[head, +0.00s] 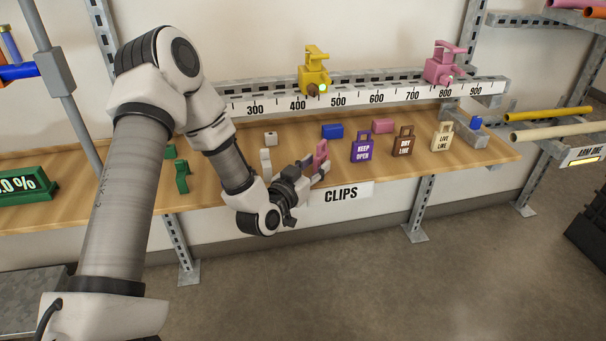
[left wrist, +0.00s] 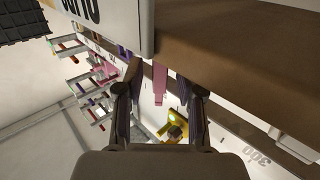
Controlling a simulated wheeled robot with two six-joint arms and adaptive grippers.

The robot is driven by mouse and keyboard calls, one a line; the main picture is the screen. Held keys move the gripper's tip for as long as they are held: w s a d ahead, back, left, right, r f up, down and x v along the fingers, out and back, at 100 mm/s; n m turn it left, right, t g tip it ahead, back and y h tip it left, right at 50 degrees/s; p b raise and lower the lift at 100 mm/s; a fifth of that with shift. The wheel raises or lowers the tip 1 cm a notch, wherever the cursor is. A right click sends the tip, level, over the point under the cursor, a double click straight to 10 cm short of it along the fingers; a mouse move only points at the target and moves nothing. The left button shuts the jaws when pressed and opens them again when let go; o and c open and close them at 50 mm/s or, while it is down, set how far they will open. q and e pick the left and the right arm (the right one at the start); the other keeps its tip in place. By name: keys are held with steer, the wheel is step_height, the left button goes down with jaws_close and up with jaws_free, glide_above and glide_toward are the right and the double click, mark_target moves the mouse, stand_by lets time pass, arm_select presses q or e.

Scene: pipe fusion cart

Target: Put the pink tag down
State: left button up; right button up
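The pink tag (head: 320,152) is at the front part of the wooden shelf, left of the purple "KEEP OPEN" tag (head: 362,149). My left gripper (head: 313,164) is at it, with its fingers apart. In the left wrist view a narrow pink piece, which looks like the tag (left wrist: 160,84), stands between the two fingers of the left gripper (left wrist: 160,97), with a gap on each side. The tag's lower part is partly hidden by the gripper in the head view. My right gripper is not in view.
A brown tag (head: 403,143) and a cream tag (head: 442,137) stand to the right. A pink block (head: 383,126) and a blue block (head: 332,131) lie behind. Yellow (head: 314,75) and pink (head: 443,67) clamps sit on the ruler rail. The "CLIPS" label (head: 341,194) marks the shelf's front edge.

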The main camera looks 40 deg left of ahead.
arm_select(q)
steer(key=s, duration=0.7)
steer(key=s+d+f+m+g+h, duration=0.15)
steer(key=s+d+f+g, duration=0.3)
steer(key=f, duration=0.45)
steer(key=s+d+f+g+h, duration=0.25)
steer(key=d+f+g, duration=0.2)
steer(key=f, duration=0.35)
steer(key=s+d+f+g+y, duration=0.1)
steer(key=s+f+g, duration=0.3)
steer(key=s, duration=0.6)
steer(key=s+d+f+g+y, duration=0.1)
steer(key=s+d+f+g, duration=0.2)
steer(key=s+f, duration=0.5)
steer(key=shift+s+f+n+g+p, duration=0.2)
steer(key=shift+s+n+g+p, duration=0.25)
steer(key=shift+s+g, duration=0.4)
